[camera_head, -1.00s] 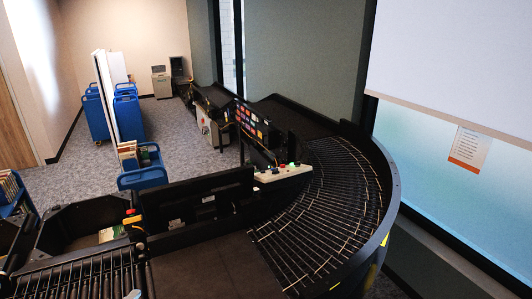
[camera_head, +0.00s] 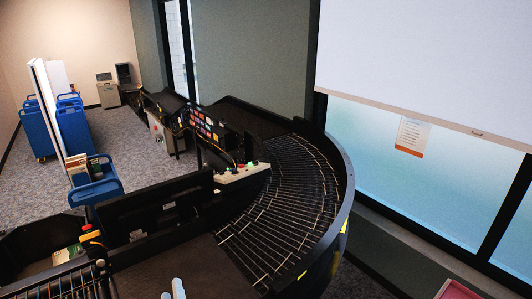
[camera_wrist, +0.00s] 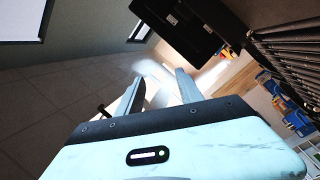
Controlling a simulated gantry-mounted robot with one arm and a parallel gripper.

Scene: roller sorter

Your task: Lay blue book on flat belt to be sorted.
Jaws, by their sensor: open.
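No blue book can be made out in either view. The flat belt (camera_head: 150,272) is the dark smooth section at the bottom of the head view, between the straight rollers and the curved roller track (camera_head: 285,205). In the wrist view my gripper (camera_wrist: 162,88) has its two grey fingers apart, with nothing seen held between them. Two pale rounded tips at the bottom edge of the head view, over the belt, seem to be part of my arm.
Straight rollers (camera_head: 60,287) lie at the lower left, beside a black bin (camera_head: 30,245) with books in it. Blue carts (camera_head: 97,188) stand on the carpet behind. A pink-edged object (camera_head: 457,290) shows at the lower right.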

